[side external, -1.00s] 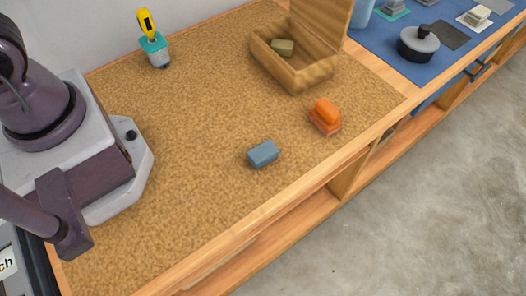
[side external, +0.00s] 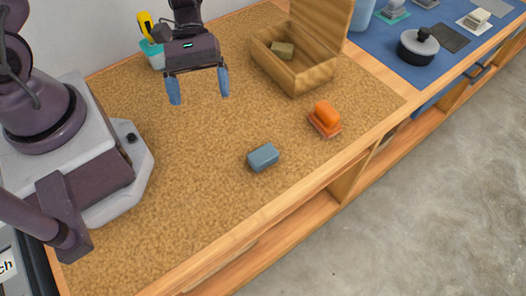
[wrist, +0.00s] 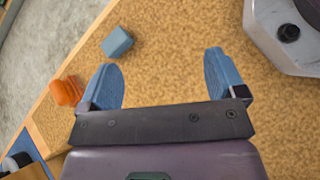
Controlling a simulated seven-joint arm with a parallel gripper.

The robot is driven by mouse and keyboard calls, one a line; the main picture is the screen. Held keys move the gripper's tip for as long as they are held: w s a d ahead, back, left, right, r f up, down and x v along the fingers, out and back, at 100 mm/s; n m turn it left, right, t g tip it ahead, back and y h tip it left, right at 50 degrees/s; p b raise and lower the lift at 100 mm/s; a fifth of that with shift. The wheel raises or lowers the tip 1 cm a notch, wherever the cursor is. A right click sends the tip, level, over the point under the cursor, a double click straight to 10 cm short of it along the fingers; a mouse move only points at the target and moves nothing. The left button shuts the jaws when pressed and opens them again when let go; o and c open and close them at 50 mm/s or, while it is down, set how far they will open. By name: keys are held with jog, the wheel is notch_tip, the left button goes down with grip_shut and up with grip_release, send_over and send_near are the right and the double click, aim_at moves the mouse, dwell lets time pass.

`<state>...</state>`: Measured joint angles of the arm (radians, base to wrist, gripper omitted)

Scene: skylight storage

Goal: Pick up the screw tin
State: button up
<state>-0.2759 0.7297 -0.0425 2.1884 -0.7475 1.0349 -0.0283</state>
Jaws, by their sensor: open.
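A small blue-grey box (side external: 263,157), which I take to be the screw tin though no label shows, lies on the tan cork-like worktop (side external: 190,160). It also shows in the wrist view (wrist: 117,42), up and left of the fingers. My gripper (side external: 198,88) is open and empty, raised above the worktop, behind and left of the box in the side view. Its two blue fingers stand wide apart in the wrist view (wrist: 160,72), with only bare worktop between them.
An orange object (side external: 326,115) on a reddish base sits right of the box. An open wooden box (side external: 290,76) holds an olive block (side external: 283,49). A teal cup (side external: 154,57) with a yellow-handled tool is partly hidden behind my gripper.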

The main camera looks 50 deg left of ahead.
jog(key=d+f+n+h, duration=0.1)
jog(key=f, duration=0.1)
jog(key=w+f+n+t+h, duration=0.1)
jog(key=n, duration=0.1)
jog(key=w+d+f+n+t+h, duration=0.1)
jog(key=f+n, duration=0.1)
jog(key=shift+d+f+h, duration=0.3)
jog(key=shift+d+f, duration=0.05)
jog(key=w, duration=0.1)
jog(key=w+n+t, duration=0.1)
jog(key=shift+w+d+r+n+t, duration=0.2)
jog(key=shift+w+n+t, duration=0.1)
send_near(267, 159)
jog(key=shift+h, duration=0.3)
jog(key=x, duration=0.4)
jog(key=shift+s+a+f, duration=0.2)
jog(key=shift+s+f, duration=0.1)
jog(key=shift+w+x, duration=0.2)
jog(key=shift+x, duration=3)
jog(key=shift+w+r, duration=0.1)
jog(key=c, duration=1)
